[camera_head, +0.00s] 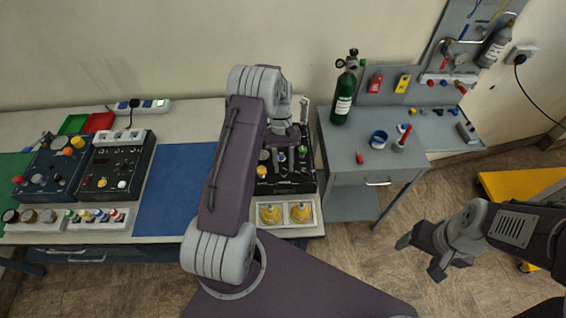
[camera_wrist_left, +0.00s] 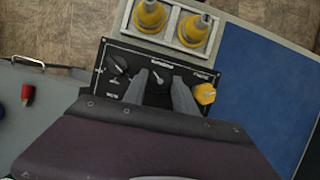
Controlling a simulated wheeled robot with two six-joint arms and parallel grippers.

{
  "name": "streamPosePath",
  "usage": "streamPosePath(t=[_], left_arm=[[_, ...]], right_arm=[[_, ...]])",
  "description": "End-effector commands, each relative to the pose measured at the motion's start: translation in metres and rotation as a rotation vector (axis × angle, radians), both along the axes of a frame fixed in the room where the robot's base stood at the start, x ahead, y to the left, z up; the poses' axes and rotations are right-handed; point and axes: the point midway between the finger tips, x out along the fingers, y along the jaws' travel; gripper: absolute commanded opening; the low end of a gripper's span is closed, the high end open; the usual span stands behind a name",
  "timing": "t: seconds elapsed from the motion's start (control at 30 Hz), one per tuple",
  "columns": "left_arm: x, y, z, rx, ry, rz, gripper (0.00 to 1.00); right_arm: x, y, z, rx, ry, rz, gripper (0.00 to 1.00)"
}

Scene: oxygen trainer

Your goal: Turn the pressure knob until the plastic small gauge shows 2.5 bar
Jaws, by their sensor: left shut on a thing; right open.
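The black panel (camera_head: 299,188) of the trainer stands at the right end of the bench, partly hidden by my left arm. It also shows in the left wrist view (camera_wrist_left: 104,76), with a dark knob, a small white pointer and a yellow knob (camera_wrist_left: 205,94). My left gripper (camera_wrist_left: 160,82) reaches down to this panel, shut on what appears to be the pressure knob, which is mostly hidden between its fingers. No gauge reading is legible. My right gripper (camera_head: 419,258) is open and empty above the floor at right.
Two yellow fittings in a pale tray (camera_head: 285,226) sit at the panel's front edge. A blue mat (camera_head: 172,195) and another control box (camera_head: 140,165) lie to the left. A grey side table (camera_head: 345,158) with a green cylinder (camera_head: 343,98) stands at right.

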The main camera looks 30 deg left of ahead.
Motion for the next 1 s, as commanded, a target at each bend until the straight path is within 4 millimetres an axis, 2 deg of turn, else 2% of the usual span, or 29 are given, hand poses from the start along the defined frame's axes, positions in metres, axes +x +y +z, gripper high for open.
streamPosePath(t=[0.5, 1.0], left_arm=[[0.0019, -0.0023, 0.0011, 0.001, -0.003, -0.391, 0.0], [0.0019, -0.0025, 0.0008, 0.001, -0.004, -0.513, 0.0]], right_arm=[[0.0, 0.0, 0.0057, 0.0, 0.0, 0.0, 0.71], [0.0, 0.0, 0.0067, 0.0, 0.0, 0.0, 0.71]])
